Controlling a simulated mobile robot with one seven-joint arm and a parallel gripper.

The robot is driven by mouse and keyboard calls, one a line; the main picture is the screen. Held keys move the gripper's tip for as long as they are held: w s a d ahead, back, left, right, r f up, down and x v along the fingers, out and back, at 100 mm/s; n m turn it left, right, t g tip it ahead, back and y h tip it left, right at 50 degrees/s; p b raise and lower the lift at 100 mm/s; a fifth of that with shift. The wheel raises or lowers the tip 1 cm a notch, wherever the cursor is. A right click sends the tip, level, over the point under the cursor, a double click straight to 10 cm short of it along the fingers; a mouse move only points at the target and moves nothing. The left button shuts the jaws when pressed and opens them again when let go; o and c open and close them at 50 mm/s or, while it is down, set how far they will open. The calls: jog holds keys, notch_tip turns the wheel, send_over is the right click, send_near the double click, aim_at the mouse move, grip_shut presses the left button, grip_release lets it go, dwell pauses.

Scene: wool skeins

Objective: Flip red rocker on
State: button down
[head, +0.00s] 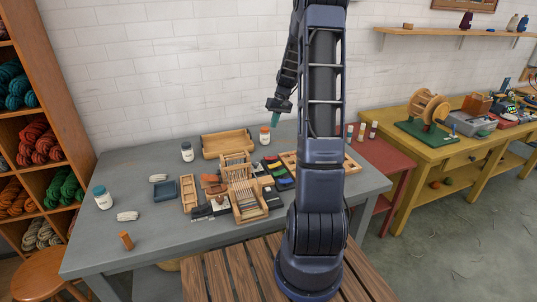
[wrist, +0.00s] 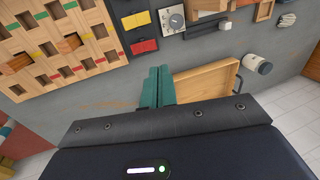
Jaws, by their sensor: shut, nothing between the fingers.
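A red block on a dark base (wrist: 145,47) lies on the grey table in the wrist view, beyond my fingertips. It looks like the red rocker, but its tilt is too small to tell. A second dark unit with a yellow block (wrist: 136,19) sits just above it in the picture.
A wooden tray (wrist: 208,82) lies near my fingers in the wrist view, with a white jar (wrist: 257,63) beside it. A grey dial box (wrist: 176,18) and a wooden pegged board (wrist: 62,42) are close. The grey table's (head: 150,235) front left has free room.

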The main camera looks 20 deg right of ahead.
aim_at(267, 158)
jog(key=shift+y, duration=0.3)
jog(key=f, duration=0.1)
jog(key=w+d+f, duration=0.1)
jog(key=f, duration=0.1)
jog(key=w+d+f, duration=0.1)
jog(key=f, duration=0.1)
jog(key=shift+w+d, duration=0.15)
jog(key=shift+w, duration=0.05)
jog(key=x, duration=1.4)
jog(key=shift+s, duration=0.1)
jog(key=shift+a+f, duration=0.2)
jog(key=shift+a, duration=0.05)
jog(key=shift+d, duration=0.25)
